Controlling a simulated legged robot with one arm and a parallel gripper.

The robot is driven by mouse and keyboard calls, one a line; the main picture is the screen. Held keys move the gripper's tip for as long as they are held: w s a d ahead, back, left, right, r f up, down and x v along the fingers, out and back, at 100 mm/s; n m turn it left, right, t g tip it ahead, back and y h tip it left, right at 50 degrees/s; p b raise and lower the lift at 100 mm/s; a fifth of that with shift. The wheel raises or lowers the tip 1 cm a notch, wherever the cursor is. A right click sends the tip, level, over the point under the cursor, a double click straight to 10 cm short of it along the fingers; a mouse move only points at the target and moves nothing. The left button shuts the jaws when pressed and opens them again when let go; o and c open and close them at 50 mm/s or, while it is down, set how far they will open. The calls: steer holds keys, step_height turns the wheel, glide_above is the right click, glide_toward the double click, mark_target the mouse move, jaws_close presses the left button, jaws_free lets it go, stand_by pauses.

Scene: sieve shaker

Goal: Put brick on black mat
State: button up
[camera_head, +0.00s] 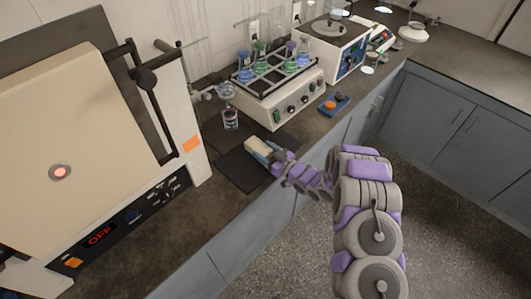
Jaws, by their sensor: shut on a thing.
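The brick (257,146) is a small pale beige block with a bluish side. It is over the far right part of the black mat (237,171), a dark flat sheet on the counter. I cannot tell whether the brick touches the mat or is held just above it. My gripper (272,157), at the end of my grey and purple arm, is shut on the near right end of the brick. The jaws are small here and partly hidden by the arm's end.
A large beige oven (75,150) with a black handle stands left of the mat. A shaker (275,95) with several flasks stands behind it. A small glass beaker (230,119) is close behind the mat. A blue tray (334,104) lies to the right. The counter's front edge runs near the mat.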

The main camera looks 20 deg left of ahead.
steer(key=shift+a, duration=0.25)
steer(key=o, duration=1.3)
steer(key=shift+d, duration=0.2)
steer(key=p+v, duration=0.2)
steer(key=v, duration=1)
